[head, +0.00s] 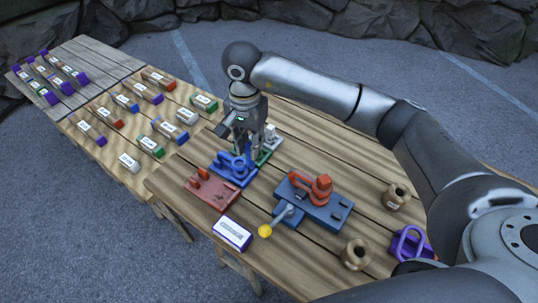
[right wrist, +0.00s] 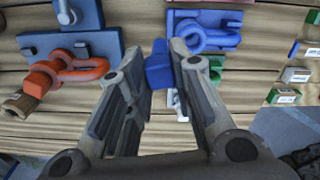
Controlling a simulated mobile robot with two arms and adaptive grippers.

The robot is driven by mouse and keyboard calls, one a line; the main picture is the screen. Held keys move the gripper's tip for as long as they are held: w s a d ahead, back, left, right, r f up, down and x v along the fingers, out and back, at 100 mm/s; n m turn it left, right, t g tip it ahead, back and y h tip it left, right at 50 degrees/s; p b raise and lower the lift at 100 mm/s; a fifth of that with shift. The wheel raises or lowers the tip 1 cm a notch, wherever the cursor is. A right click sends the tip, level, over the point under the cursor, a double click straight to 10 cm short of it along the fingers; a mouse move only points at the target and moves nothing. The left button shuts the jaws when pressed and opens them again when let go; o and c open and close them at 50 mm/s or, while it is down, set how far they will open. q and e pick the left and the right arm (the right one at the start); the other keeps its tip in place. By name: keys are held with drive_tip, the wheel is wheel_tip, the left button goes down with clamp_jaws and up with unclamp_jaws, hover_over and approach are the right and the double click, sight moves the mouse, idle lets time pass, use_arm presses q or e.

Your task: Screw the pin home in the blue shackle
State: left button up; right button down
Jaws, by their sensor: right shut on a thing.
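The blue shackle (head: 233,165) sits on a blue base plate near the middle of the front table. It also shows at the top of the right wrist view (right wrist: 207,36). My right gripper (head: 242,146) points down at the far side of the shackle. In the right wrist view its fingers are closed on the blue pin head (right wrist: 158,65), beside the shackle. The shank is hidden, so I cannot tell how far it sits in the shackle. My left gripper is not in view.
An orange shackle (head: 315,186) sits on a slate-blue fixture, with a yellow-knobbed lever (head: 265,231) in front. A red block (head: 211,188), a labelled box (head: 232,234), brass rings (head: 355,254) and a purple shackle (head: 409,243) stand around. Several labelled blocks cover the left tables.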

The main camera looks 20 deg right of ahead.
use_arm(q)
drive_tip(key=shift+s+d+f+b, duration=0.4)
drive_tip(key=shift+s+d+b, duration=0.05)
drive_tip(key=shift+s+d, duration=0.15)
use_arm(e)
drive_tip(key=w+a+f+m, duration=0.2)
drive_tip(key=w+f+m, duration=0.2)
drive_tip(key=f, duration=0.1)
drive_tip(key=shift+w+f, duration=0.15)
drive_tip(key=shift+w, duration=0.05)
drive_tip(key=shift+a, duration=0.1)
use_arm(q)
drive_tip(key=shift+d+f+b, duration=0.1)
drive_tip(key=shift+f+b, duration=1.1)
use_arm(e)
drive_tip(key=shift+f, duration=1)
drive_tip(key=c, duration=1.8)
unclamp_jaws()
drive_tip(key=shift+c, duration=0.2)
clamp_jaws()
